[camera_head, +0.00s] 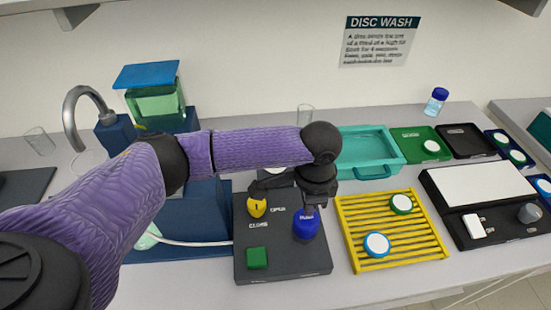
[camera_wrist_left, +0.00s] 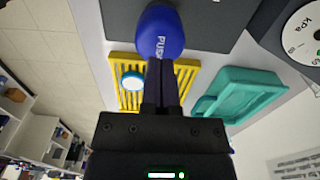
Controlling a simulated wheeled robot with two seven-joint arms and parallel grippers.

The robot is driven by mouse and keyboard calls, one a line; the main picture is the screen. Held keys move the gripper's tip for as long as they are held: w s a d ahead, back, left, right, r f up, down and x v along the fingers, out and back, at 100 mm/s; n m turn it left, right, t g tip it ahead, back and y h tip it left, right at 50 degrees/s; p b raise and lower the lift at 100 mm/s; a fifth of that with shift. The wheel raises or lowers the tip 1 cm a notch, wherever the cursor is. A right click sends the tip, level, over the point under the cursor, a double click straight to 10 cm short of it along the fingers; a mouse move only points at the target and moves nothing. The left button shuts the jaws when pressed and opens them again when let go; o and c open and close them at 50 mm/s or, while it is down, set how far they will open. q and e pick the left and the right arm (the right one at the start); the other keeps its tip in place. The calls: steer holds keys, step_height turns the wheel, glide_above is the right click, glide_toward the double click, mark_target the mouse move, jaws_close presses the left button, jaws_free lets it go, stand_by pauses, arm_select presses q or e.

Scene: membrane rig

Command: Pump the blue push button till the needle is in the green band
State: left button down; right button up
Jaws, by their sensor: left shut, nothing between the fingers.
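The blue push button (camera_head: 306,226), marked PUSH, stands on a dark panel (camera_head: 285,268). It also shows at the top of the left wrist view (camera_wrist_left: 160,30). My left gripper (camera_head: 313,207) is shut and empty, pointing down right at the button's top. In the left wrist view its closed fingers (camera_wrist_left: 161,82) reach the button's edge; I cannot tell whether they touch or press it. The white gauge face (camera_wrist_left: 303,38), marked kPa, is cut off by that view's right edge. The needle and green band cannot be read. My right gripper is not in view.
On the panel are a yellow knob (camera_head: 257,207) and a green square button (camera_head: 257,258). A yellow rack (camera_head: 358,228) with discs is close on the right, with a teal tray (camera_head: 373,172) behind it. A blue stand with a green tank (camera_head: 157,105) is at left.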

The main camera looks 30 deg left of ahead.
mark_target(307, 218)
arm_select(q)
steer(key=shift+f, duration=0.1)
steer(key=shift+f+b, duration=0.95)
steer(key=shift+f, duration=1.35)
step_height(307, 218, up, 5)
steer(key=p, duration=0.6)
steer(key=shift+r, duration=0.1)
steer(key=shift+f, duration=0.2)
